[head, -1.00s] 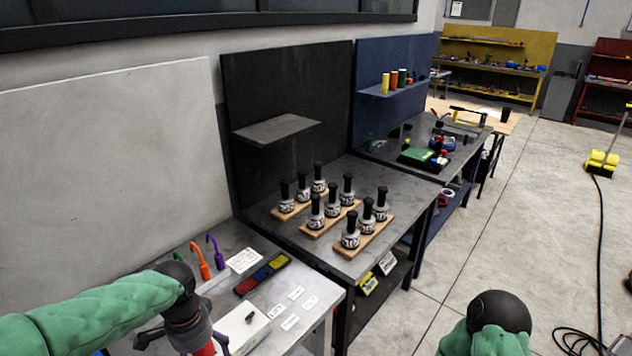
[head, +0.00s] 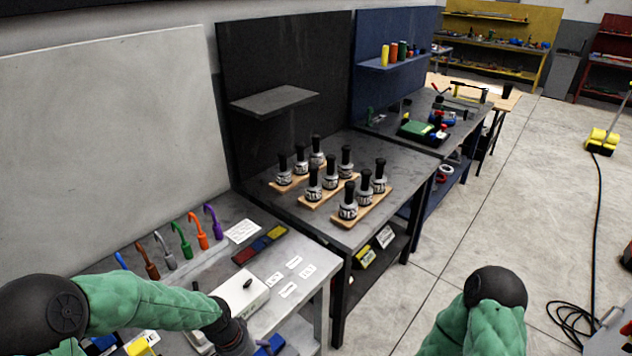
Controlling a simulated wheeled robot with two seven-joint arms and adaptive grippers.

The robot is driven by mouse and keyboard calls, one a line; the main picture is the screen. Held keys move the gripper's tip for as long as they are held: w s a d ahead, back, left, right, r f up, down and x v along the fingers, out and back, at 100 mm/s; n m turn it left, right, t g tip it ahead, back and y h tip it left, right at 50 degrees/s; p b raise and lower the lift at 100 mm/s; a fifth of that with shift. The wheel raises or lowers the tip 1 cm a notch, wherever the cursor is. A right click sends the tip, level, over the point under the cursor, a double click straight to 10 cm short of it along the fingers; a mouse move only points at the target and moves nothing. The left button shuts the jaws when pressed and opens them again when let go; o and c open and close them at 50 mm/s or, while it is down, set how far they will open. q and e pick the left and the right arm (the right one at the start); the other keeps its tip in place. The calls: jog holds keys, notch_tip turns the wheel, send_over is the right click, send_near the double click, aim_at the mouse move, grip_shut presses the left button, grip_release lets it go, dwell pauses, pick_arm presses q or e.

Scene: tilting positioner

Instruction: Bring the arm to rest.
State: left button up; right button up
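My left arm, in a green sleeve (head: 150,300), comes in from the left and bends over the near grey workbench (head: 318,270). Its dark wrist (head: 232,335) is at the bottom of the head view, beside a white box (head: 240,292). The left gripper's fingers are not clearly seen, so I cannot tell whether they are open or shut. My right arm (head: 485,315) shows only as a green sleeve and a black joint at the bottom right. Its gripper is out of view.
Several coloured hooked tools (head: 198,232) stand along the bench's back. Flat coloured blocks (head: 260,245) and white labels (head: 288,290) lie nearby. The middle bench (head: 385,225) carries bottles on wooden racks (head: 372,205). The floor (head: 480,220) right of the benches is mostly clear; a black cable (head: 597,230) crosses it.

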pick_arm(q)
jog(key=s+d+f+n+b, duration=0.1)
jog(key=s+d+f+n, duration=0.1)
jog(key=f, duration=0.5)
jog(key=s+d+f+n+b, duration=0.1)
jog(key=s+d+f+n, duration=0.1)
jog(key=s+f, duration=0.3)
jog(key=s+d+f+n+h+b, duration=0.1)
jog(key=s+d+f+n, duration=0.1)
jog(key=f, duration=0.7)
jog(key=shift+s+d+f+n, duration=0.2)
jog(key=shift+s+n, duration=0.6)
jog(key=shift+s, duration=0.45)
dwell(0.4)
